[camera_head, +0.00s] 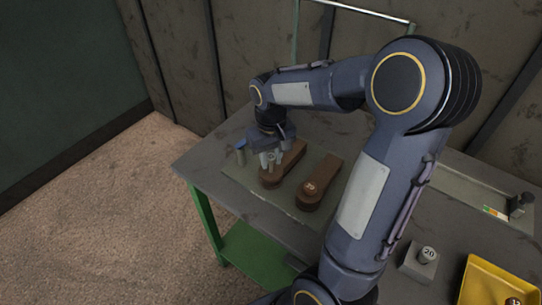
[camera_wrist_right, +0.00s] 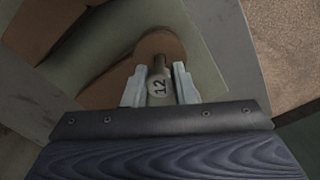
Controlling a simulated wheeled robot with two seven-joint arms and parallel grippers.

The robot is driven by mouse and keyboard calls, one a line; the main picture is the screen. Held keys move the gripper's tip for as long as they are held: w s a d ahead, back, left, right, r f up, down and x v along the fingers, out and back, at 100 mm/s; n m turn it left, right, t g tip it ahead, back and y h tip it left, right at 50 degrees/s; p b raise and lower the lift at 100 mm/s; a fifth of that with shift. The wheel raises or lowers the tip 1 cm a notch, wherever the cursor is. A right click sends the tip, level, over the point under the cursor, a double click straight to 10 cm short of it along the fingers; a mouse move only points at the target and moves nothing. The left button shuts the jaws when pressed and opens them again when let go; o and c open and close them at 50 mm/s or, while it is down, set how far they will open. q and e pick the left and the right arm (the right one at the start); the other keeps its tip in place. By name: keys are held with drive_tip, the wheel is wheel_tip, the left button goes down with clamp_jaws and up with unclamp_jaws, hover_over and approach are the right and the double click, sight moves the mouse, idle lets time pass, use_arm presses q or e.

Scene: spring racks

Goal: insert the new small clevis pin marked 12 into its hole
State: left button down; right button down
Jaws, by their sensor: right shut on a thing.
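My right gripper (camera_head: 270,162) is over the rounded near end of the left brown bracket (camera_head: 290,160) on the table. In the wrist view the right gripper (camera_wrist_right: 160,90) is shut on a grey clevis pin (camera_wrist_right: 158,86) marked 12. The pin's marked head faces the camera, and its shaft points at the bracket's rounded end (camera_wrist_right: 160,43). The hole is hidden, and I cannot tell whether the pin's tip is in it or above it. My left gripper is not in view.
A second brown bracket (camera_head: 322,180) with a numbered pin (camera_head: 309,187) lies to the right. A grey block (camera_head: 416,264) holds a pin (camera_head: 428,253) marked 20. A yellow tray (camera_head: 480,275) is at lower right. A blue-topped item (camera_head: 240,147) stands left of the gripper.

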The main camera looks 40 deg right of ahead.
sight(271, 157)
drive_tip(key=shift+f+b, duration=0.8)
drive_tip(key=shift+f, duration=0.3)
drive_tip(key=c, duration=1.1)
unclamp_jaws()
wheel_tip(271, 157, up, 8)
drive_tip(key=shift+f, duration=0.1)
drive_tip(key=shift+s, duration=0.1)
